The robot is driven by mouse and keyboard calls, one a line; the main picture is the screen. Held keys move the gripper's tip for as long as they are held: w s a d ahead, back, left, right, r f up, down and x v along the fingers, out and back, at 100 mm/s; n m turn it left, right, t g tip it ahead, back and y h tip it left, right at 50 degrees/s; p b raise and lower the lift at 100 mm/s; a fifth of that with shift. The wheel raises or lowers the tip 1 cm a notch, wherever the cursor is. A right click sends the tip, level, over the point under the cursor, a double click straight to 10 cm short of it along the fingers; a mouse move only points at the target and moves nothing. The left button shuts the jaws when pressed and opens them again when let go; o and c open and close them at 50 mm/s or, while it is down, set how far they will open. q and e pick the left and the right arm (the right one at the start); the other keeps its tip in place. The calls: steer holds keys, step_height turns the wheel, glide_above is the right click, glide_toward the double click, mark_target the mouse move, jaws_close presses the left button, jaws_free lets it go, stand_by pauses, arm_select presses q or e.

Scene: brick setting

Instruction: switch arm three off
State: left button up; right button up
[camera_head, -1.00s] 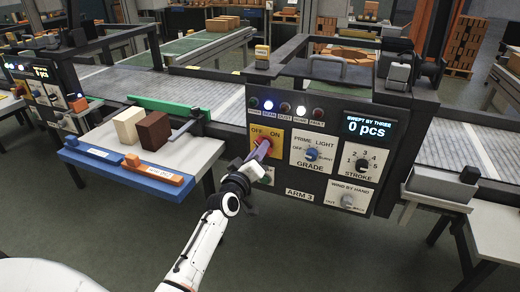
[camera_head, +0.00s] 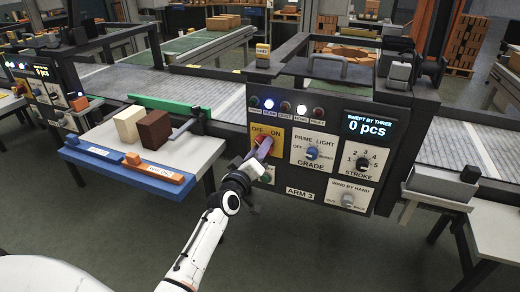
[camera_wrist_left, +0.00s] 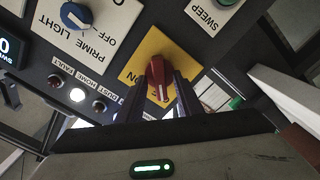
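The arm three panel (camera_head: 302,193) carries a yellow OFF/ON plate (camera_head: 274,134) at its left. A red knob (camera_wrist_left: 158,78) sits on that plate, which shows in the wrist view as well (camera_wrist_left: 142,48). My left gripper (camera_head: 264,147) is at the knob, its two fingers (camera_wrist_left: 160,88) close along both sides of it and seemingly shut on it. The knob's white mark points down in the wrist view, which seems to be the panel's upper left, the OFF side. The OFF word is hidden there. My right gripper is out of view.
Right of the plate are the blue grade knob (camera_head: 312,153), the stroke dial (camera_head: 362,165) and the wind-by-hand knob (camera_head: 347,200). The green sweep button (camera_wrist_left: 226,3) is close by. Left, a table (camera_head: 200,155) holds a cream block (camera_head: 129,124) and a brown block (camera_head: 153,130).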

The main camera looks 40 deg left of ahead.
arm_select(q)
steer(key=v, duration=1)
steer(key=shift+s+d, duration=0.1)
steer(key=s+d+f+m+g+h, duration=0.4)
steer(key=s+d+f+m, duration=0.45)
steer(key=d+f, duration=0.5)
steer(key=s+d+f+m+g+h, duration=0.1)
steer(key=s+d+f, duration=0.3)
steer(key=s, duration=0.4)
steer(key=s+d+f+m+g+h, duration=0.1)
steer(key=s+d+f+m+g, duration=0.3)
steer(key=s+f, duration=0.3)
steer(key=shift+s+f, duration=0.3)
steer(key=shift+s, duration=0.85)
steer(key=shift+a, duration=0.1)
